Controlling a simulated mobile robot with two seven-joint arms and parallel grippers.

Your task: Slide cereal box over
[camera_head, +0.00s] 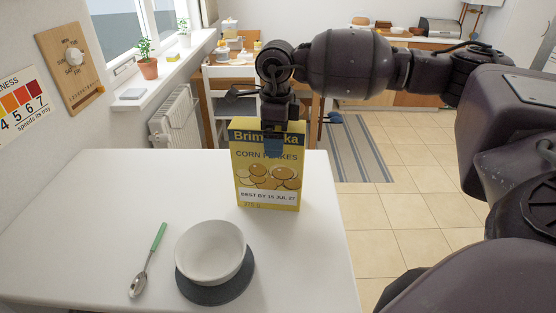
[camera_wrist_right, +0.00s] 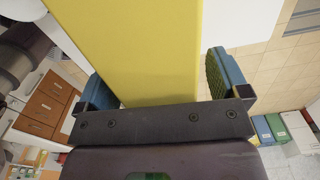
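A yellow corn flakes box (camera_head: 268,178) stands upright near the right edge of the white table (camera_head: 110,200), behind and right of the bowl. My right gripper (camera_head: 275,140) is at the top of the box, with a blue finger pad over its front. In the right wrist view the yellow box (camera_wrist_right: 150,50) lies between the two blue fingers of the right gripper (camera_wrist_right: 160,88). The fingers are spread, with a narrow gap showing on the right side; contact on the left side is unclear. The rear finger is hidden in the head view. My left gripper is out of view.
A white bowl (camera_head: 210,247) sits on a dark round mat (camera_head: 222,292) at the front of the table. A spoon with a green handle (camera_head: 158,238) lies left of it. The table's left and back areas are clear.

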